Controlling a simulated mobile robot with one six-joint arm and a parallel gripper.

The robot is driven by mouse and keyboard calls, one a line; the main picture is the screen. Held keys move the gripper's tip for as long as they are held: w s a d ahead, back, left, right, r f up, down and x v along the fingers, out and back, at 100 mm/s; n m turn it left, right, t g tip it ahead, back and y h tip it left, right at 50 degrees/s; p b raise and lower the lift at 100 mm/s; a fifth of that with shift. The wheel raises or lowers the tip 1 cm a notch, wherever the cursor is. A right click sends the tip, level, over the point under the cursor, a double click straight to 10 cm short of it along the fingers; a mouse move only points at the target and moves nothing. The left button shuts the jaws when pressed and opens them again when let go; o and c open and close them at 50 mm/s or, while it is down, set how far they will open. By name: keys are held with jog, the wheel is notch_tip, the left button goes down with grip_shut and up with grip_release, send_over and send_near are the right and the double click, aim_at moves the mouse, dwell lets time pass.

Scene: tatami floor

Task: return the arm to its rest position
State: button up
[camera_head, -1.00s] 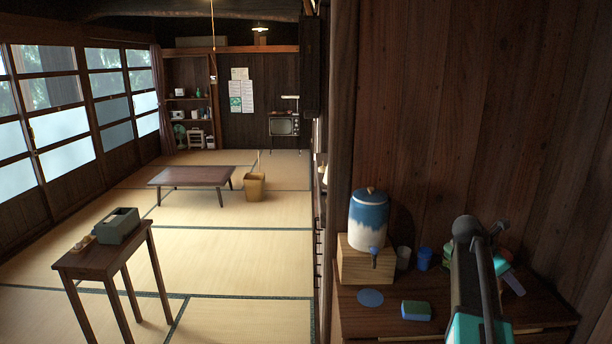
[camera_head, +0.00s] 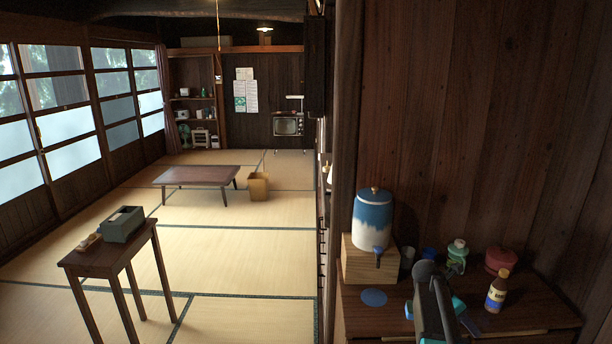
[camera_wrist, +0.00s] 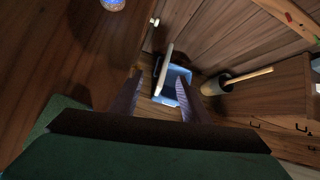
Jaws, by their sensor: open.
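My arm (camera_head: 432,305) rises over the right-hand cabinet top in the head view, its joint at the top and its lower part cut off by the frame edge. My gripper (camera_wrist: 157,102) shows in the wrist view with its two dark fingers apart and nothing held between them. Beyond the fingertips, lower down, is a blue open-topped container (camera_wrist: 174,84). In the head view the fingers are largely hidden behind the arm.
A stool-like table (camera_head: 100,262) stands left on open tatami.

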jog(key=s+a+f+g+y, duration=0.1)
jog(key=s+a+f, duration=0.45)
jog(key=f, duration=0.35)
jog(key=s+a+f+y, duration=0.1)
jog(key=s+a+f, duration=0.3)
jog(key=a+f, duration=0.35)
jog(key=s+a+f+g+y, duration=0.1)
jog(key=s+a+f, duration=0.45)
jog(key=f, duration=0.35)
jog(key=s+a+f+m+g+y, duration=0.1)
jog(key=s+a+f+m+y, duration=0.1)
jog(key=s+a+f+m, duration=0.3)
jog(key=s+a+f+m+g+y, duration=0.1)
jog(key=s+a+f+m+y, duration=0.2)
jog(key=s+a+m, duration=0.9)
jog(key=s+f+m, duration=0.2)
jog(key=s, duration=0.3)
jog(key=shift+s+a+f+m+g, duration=0.15)
jog(key=shift+s+f+m+g, duration=0.15)
jog(key=shift+s+f, duration=0.05)
jog(key=shift+c, duration=1.4)
